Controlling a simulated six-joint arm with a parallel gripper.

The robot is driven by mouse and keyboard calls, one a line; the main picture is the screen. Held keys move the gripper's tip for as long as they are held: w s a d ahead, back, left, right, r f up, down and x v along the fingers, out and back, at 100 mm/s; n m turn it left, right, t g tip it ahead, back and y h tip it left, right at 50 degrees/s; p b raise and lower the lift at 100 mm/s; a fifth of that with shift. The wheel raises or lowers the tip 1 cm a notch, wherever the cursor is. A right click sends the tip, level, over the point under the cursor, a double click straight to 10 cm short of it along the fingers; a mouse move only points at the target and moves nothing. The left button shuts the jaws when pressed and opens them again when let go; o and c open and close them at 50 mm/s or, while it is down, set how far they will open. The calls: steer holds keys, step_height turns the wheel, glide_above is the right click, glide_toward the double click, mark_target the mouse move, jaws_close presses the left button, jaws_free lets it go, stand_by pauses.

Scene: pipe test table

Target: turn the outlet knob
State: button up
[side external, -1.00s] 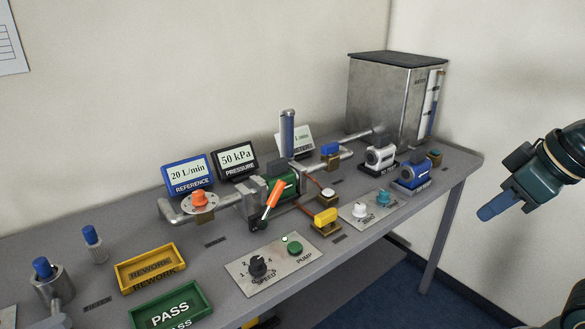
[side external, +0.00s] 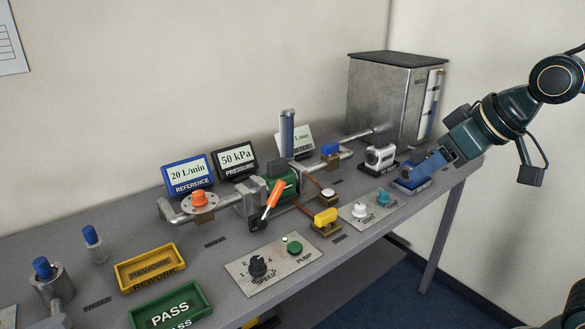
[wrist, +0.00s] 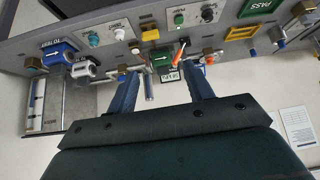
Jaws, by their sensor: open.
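An orange knob (side external: 199,198) sits on a round metal flange on the pipe left of the pump; I take it as the outlet knob, though no label on it is readable. In the wrist view the orange knob (wrist: 209,59) appears small, just beyond the right finger's tip.
The green pump (side external: 284,184) with an orange lever (side external: 272,197) stands right of the knob. The blue reference display (side external: 187,174) is behind it. A yellow rework tray (side external: 151,269), green pass tray (side external: 170,306) and speed panel (side external: 290,262) lie in front. A metal tank (side external: 385,100) stands at back right.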

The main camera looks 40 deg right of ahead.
steer(key=w+a+r+n+t+y, duration=0.1)
steer(key=w+a, duration=0.1)
steer(key=w, duration=0.6)
steer(key=w+a+r+t, duration=0.1)
steer(key=w+a+t, duration=0.1)
steer(key=w, duration=0.6)
steer(key=n+t+y, duration=0.2)
steer(key=t+y, duration=0.2)
steer(key=t, duration=0.2)
glide_above(203, 195)
steer(key=v, duration=0.4)
step_height(203, 195, down, 16)
steer(key=shift+w, duration=0.2)
steer(key=shift+f, duration=0.25)
step_height(203, 195, down, 7)
steer(key=shift+r, duration=0.2)
steer(key=shift+x, duration=2.45)
steer(key=shift+a+r, duration=0.1)
